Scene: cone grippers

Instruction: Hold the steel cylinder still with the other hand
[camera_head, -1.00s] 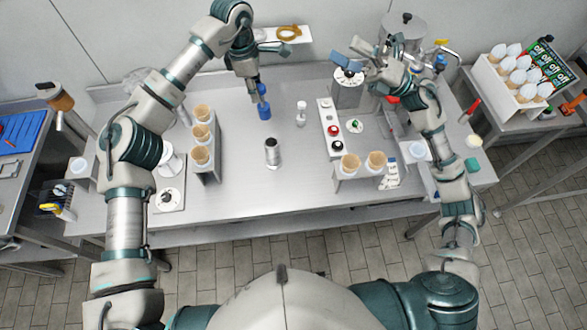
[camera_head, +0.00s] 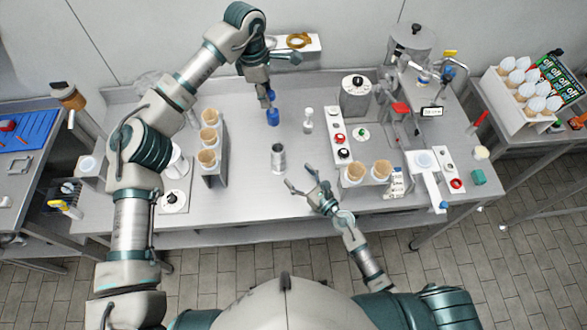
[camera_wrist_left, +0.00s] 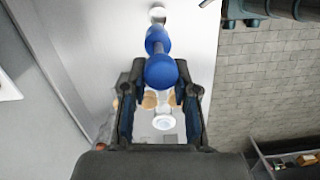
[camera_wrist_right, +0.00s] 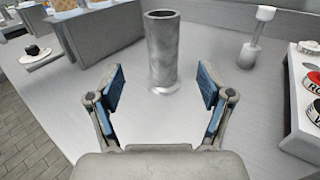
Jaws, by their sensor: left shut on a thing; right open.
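The steel cylinder (camera_head: 278,157) stands upright on the metal table. In the right wrist view the steel cylinder (camera_wrist_right: 162,52) is open at the top and stands ahead of my fingers, centred between them. My right gripper (camera_head: 305,188) is open and empty, in front and to the right of the cylinder, apart from it; its fingers also show in the right wrist view (camera_wrist_right: 162,98). My left gripper (camera_head: 269,100) is shut on a blue dumbbell-shaped tool (camera_wrist_left: 162,68), whose blue end also shows in the head view (camera_head: 272,117), behind the cylinder.
A small white dumbbell-shaped piece (camera_head: 308,120) stands behind and right of the cylinder. A panel with red and black knobs (camera_head: 338,130) lies farther right. Stands with paper cones are left (camera_head: 214,170) and right (camera_head: 366,183). The table around the cylinder is clear.

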